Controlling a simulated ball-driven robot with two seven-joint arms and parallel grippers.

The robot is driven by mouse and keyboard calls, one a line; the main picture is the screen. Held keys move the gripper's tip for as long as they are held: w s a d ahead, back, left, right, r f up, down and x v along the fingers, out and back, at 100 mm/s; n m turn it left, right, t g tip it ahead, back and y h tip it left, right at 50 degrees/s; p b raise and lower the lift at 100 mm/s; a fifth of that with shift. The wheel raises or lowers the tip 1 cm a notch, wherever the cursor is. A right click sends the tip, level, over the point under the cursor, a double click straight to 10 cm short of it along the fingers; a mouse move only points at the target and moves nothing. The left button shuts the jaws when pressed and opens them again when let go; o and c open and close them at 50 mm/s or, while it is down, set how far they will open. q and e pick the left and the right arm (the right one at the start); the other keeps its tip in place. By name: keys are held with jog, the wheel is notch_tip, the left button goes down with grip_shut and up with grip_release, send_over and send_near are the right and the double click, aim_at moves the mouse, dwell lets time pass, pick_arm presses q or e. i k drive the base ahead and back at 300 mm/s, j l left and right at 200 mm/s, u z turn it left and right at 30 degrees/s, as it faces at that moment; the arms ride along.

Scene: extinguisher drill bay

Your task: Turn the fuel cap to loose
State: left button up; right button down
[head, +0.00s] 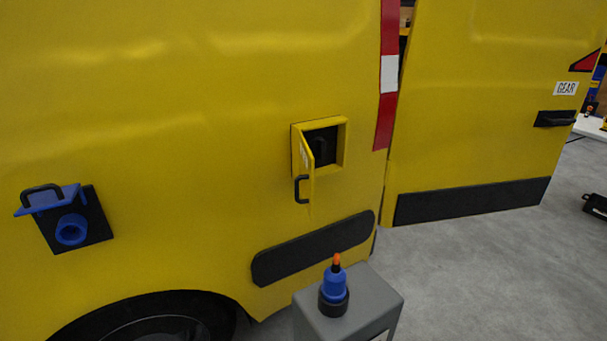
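The fuel cap (320,150) appears as a dark shape inside a small square recess in the yellow vehicle side. The recess's yellow flap (304,166), with a black handle (301,189), stands swung open toward me and covers the recess's left part. The cap is dark and partly hidden, so I cannot tell how it is turned. Neither of my grippers shows in the head view.
A blue socket with a raised blue lid (70,230) sits on a black plate at left. A grey pedestal (372,294) holds a blue, orange-tipped connector (335,284) in front. A yellow door labelled GEAR (480,130) stands open at right.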

aim_at(317, 146)
jog(key=i+l, duration=0.15)
jog(key=l, duration=0.15)
jog(key=i+l+u, duration=0.1)
jog(key=l, duration=0.25)
jog(key=i+l, duration=0.2)
jog(key=l, duration=0.15)
jog(key=i+l+u, duration=0.15)
jog(key=l, duration=0.15)
jog(key=i+l, duration=0.1)
jog(key=l, duration=0.25)
jog(key=i+l+u, duration=0.1)
jog(key=l, duration=0.25)
